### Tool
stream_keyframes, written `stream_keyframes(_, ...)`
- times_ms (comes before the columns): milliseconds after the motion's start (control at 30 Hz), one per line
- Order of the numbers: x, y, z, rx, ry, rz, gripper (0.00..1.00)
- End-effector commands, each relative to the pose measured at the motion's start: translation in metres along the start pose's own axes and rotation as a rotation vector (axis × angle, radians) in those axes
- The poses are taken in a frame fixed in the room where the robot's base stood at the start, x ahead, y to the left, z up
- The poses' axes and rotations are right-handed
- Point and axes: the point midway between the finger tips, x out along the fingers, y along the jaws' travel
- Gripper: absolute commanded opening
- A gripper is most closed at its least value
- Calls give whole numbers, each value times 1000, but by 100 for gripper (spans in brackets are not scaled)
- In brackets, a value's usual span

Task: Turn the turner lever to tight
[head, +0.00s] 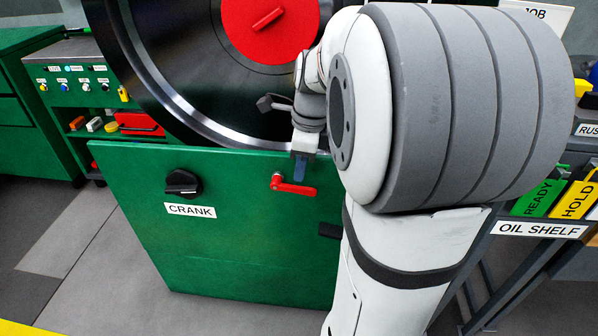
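A red lever (292,186) sits on the front of the green cabinet (230,245), right of the black crank knob (182,183). Its handle points to the right, roughly level, from a round pivot at its left end. No label for it shows, so I cannot tell its marked positions. My gripper (300,170) points down just above the lever's handle, its tip close to it; I cannot tell whether they touch. The fingers are seen too small and from the side to show whether they are open.
A large dark wheel (170,60) with a red hub (268,28) stands behind the cabinet's top edge. My arm covers the cabinet's right side. The oil shelf (540,229) with READY and HOLD tags is at the right. A green bench (85,70) is at the left. Floor at lower left is clear.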

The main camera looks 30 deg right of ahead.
Motion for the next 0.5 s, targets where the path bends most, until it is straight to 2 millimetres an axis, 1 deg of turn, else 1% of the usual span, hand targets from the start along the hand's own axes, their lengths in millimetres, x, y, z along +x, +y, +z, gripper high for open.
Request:
stream_keyframes(33,-12,0,0,0,0,-2,20)
stream_keyframes(100,-20,0,0,0,0,-2,20)
stream_keyframes(200,-27,0,0,0,0,-1,20)
stream_keyframes(500,-28,0,0,0,0,0,20)
